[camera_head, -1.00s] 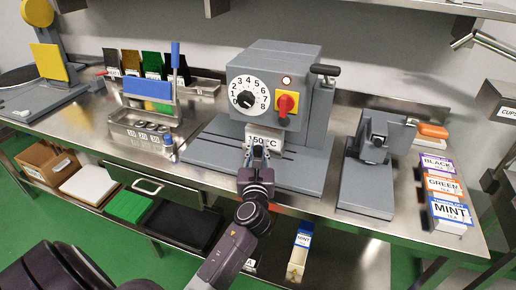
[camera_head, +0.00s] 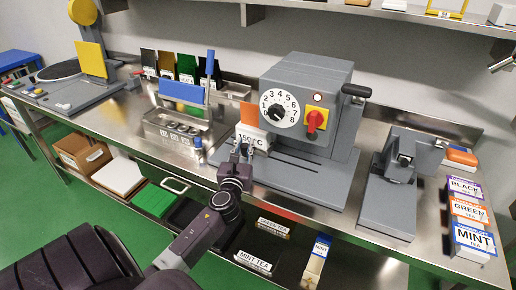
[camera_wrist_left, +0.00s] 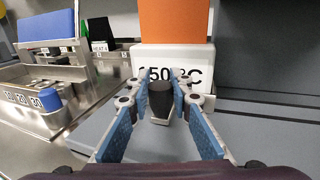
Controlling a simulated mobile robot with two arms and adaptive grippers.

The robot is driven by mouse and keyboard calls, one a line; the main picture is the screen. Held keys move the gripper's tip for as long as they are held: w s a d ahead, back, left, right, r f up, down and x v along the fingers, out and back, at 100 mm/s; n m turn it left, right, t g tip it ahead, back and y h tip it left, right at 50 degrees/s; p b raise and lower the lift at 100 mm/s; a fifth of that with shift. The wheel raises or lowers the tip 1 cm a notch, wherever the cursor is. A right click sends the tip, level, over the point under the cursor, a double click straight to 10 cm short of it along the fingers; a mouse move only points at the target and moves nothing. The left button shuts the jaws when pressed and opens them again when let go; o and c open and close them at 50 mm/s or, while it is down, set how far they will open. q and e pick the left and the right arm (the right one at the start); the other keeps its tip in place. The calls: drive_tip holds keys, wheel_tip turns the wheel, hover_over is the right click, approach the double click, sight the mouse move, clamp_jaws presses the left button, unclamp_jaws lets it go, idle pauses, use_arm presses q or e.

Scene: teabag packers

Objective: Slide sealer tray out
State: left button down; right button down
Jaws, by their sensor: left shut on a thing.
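The grey sealer (camera_head: 335,95) stands on the steel bench with a white number dial and a red knob on yellow. Its tray (camera_head: 253,138), white-fronted and marked 150°C, sits at the left end of the slotted base, left of the dial. An orange piece (camera_head: 249,113) stands up from the tray. My left gripper (camera_head: 239,151) is at the tray's front, its fingers closed around the dark handle (camera_wrist_left: 161,98) in the left wrist view. The tray front (camera_wrist_left: 195,62) and orange piece (camera_wrist_left: 175,20) fill the view behind the fingers. My right gripper is not in view.
A steel stand with a blue bar (camera_head: 182,91) and small cups is left of the tray, with a narrow gap. A grey press (camera_head: 390,200) and tea boxes (camera_head: 474,240) stand to the right. The slotted base right of the tray is clear.

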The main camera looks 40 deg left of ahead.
use_arm(q)
drive_tip(key=shift+s+a, duration=0.2)
drive_tip(key=shift+a, duration=0.55)
drive_tip(key=shift+s+a, duration=0.2)
drive_tip(key=shift+a, duration=0.65)
drive_tip(key=shift+a+r, duration=0.1)
drive_tip(key=c, duration=1.7)
unclamp_jaws()
drive_tip(key=shift+s+a, duration=0.1)
